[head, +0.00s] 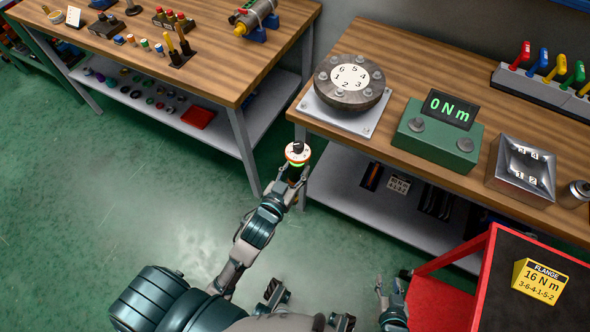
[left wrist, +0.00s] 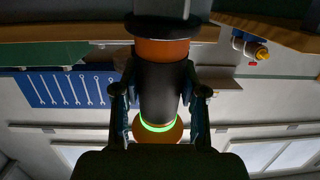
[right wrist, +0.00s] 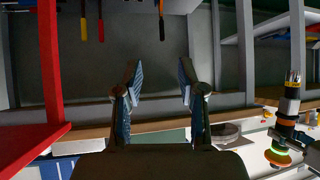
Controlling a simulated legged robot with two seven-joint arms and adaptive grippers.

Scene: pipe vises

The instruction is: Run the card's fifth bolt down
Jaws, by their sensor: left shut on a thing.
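The yellow card (head: 540,281) reads FLANGE, 16 N m, 3-6-4-1-5-2. The round dark flange (head: 350,79) sits on a pale plate on the right bench, with a white dial numbered 1 to 6 and bolts around its rim. My left gripper (head: 294,178) is shut on a black and orange driver (left wrist: 160,85) with a lit green ring. The driver is in front of the bench edge, apart from the flange; it also shows in the right wrist view (right wrist: 288,112). My right gripper (head: 391,287) is open and empty, low beside the red cart; its fingers show apart in its wrist view (right wrist: 158,85).
A green box (head: 437,137) has a display reading 0 N m. A metal tray (head: 522,167) with numbered plates stands right of it. Colored-handled tools (head: 550,70) stand in a rack at the back. The red cart (head: 483,262) bears the card. A second bench (head: 200,65) stands at left.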

